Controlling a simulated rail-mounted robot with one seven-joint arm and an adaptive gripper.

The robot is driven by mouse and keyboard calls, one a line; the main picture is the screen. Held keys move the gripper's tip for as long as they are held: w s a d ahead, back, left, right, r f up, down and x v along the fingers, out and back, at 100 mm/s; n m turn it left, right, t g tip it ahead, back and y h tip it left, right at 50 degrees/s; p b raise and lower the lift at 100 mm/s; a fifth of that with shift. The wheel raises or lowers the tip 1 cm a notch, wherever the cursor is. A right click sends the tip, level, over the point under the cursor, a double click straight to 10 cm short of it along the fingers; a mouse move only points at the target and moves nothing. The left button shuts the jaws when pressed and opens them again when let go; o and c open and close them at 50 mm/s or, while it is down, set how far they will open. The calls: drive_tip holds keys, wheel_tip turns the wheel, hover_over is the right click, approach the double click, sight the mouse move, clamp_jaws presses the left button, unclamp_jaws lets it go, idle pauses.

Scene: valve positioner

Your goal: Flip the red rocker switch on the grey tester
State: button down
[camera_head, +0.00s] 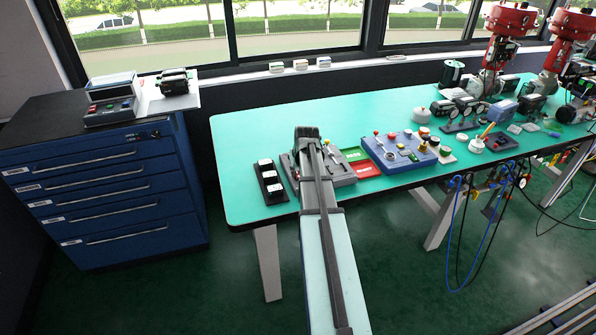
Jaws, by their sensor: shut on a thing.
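A grey box (341,174) lies on the green bench top, partly covered by my arm. A small lever-like part shows on its right side. I cannot make out a red rocker switch on it; part of its top is hidden. Another dark grey unit with a display (111,105) stands on the blue cabinet, with small red and green controls on its front. I cannot tell which of the two is the tester. My arm reaches up from the bottom middle and ends over the grey box. My gripper's fingers are hidden behind the arm.
A black strip with white blocks (270,183) lies left of the grey box. Red and green trays (362,170) and a blue box with knobs (400,153) lie to its right. Red-topped valves (510,22) stand at the far right. The bench's left end (236,150) is clear.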

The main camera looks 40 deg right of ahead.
sight(298, 175)
drive_tip(key=shift+w+d+r+g+y+p, duration=0.25)
drive_tip(key=shift+w+g+y+p, duration=0.35)
drive_tip(key=shift+p, duration=0.6)
drive_tip(key=shift+s+g+p, duration=0.1)
drive_tip(key=shift+g+p, duration=0.3)
drive_tip(key=shift+g, duration=0.1)
drive_tip(key=shift+f+g+p, duration=0.25)
drive_tip(key=shift+g+p, duration=0.05)
drive_tip(key=shift+g, duration=0.1)
drive_tip(key=shift+s+a+f, duration=0.1)
drive_tip(key=shift+s, duration=0.05)
drive_tip(key=c, duration=1)
unclamp_jaws()
drive_tip(key=shift+o, duration=0.2)
wheel_tip(298, 175, up, 12)
drive_tip(key=s, duration=0.1)
drive_tip(key=shift+a, duration=0.2)
